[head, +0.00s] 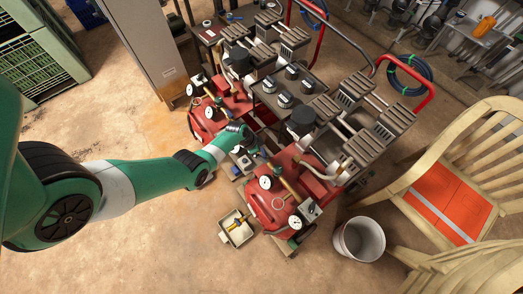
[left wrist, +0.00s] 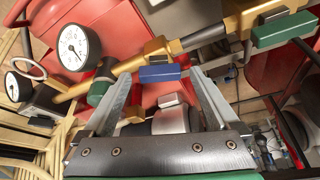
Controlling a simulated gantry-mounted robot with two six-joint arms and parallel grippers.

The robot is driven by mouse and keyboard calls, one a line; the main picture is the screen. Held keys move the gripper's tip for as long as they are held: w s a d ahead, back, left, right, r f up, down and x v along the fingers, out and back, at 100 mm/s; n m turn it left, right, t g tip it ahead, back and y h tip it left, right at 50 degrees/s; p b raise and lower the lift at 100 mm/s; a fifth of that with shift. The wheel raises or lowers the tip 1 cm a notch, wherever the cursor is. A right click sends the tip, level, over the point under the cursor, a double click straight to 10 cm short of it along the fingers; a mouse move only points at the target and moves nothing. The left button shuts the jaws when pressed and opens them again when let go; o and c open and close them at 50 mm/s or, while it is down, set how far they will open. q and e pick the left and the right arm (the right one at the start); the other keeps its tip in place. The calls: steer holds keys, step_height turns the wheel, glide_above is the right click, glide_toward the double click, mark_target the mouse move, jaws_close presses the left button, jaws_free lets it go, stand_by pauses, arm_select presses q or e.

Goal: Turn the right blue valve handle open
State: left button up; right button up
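In the left wrist view a blue valve handle (left wrist: 160,74) sits on a brass pipe (left wrist: 195,38), in front of a red surface. It lies crosswise between my two fingertips, which stand apart to either side of it. Contact cannot be made out. In the head view my left gripper (head: 250,141) reaches in between the two red machines (head: 280,196). The blue handle is too small to make out surely there. Only one blue handle shows clearly. My right gripper is not in view.
In the left wrist view, a green handle (left wrist: 285,29) sits at the upper right and a white gauge (left wrist: 73,48) at the left. In the head view, a small tray (head: 224,238), a bucket (head: 375,226) and a wooden chair (head: 421,164) stand nearby.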

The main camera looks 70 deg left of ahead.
arm_select(q)
steer(key=c, duration=1.3)
steer(key=shift+d+n+y+p, duration=0.2)
steer(key=shift+n+y+p, duration=0.25)
steer(key=shift+n, duration=0.55)
steer(key=shift+n+y+p, duration=0.3)
steer(key=shift+n+y, duration=0.15)
steer(key=shift+n, duration=0.75)
steer(key=o, duration=1.4)
steer(key=p+v, duration=0.9)
steer(key=v, duration=0.2)
steer(key=shift+r+p, duration=0.35)
steer(key=shift+p, duration=0.05)
